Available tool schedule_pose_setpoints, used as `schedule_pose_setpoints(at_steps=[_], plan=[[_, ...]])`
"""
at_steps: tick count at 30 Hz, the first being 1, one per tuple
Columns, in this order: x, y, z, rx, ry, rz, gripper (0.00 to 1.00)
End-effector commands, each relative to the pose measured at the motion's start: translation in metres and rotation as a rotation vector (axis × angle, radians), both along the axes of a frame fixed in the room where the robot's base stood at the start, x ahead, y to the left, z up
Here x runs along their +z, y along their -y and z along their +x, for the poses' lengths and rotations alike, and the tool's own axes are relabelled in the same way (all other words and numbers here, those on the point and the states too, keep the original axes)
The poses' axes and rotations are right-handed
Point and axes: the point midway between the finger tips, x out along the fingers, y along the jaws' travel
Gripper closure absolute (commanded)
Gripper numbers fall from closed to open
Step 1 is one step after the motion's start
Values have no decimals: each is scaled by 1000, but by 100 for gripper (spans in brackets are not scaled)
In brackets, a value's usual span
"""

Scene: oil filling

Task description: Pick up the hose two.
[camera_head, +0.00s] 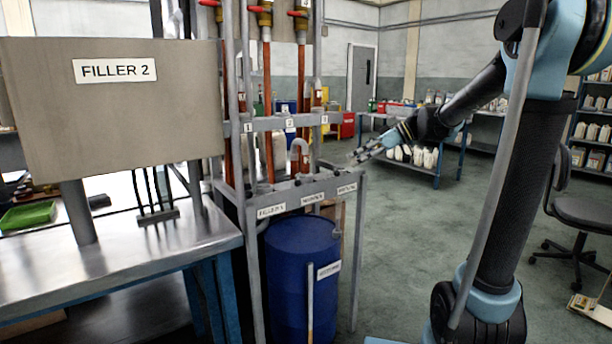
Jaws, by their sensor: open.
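Orange-red hoses hang from red-handled valves on a grey metal rack (339,182). One hose (267,90) is in the middle and another (301,75) is to its right; a third is partly hidden by the rack post at left. Small tags 1, 2 and 3 are on the upper crossbar, with tag 2 (289,124) in the middle. I cannot tell for certain which hose is number two. My gripper (363,154) is open and empty, right of the hoses near the rack's right end, fingers pointing left. No contact with a hose shows.
A blue barrel (290,270) stands under the rack's labelled lower shelf. The FILLER 2 panel (110,125) stands over a steel table (150,240) at left. An office chair (585,212) is at right. Floor between rack and chair is mostly clear, apart from my arm.

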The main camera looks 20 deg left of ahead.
Motion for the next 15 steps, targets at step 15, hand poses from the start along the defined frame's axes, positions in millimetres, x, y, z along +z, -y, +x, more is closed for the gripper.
schedule_pose_setpoints(at_steps=[15], plan=[[21, -53, 49, 143, 166, 179, 49]])
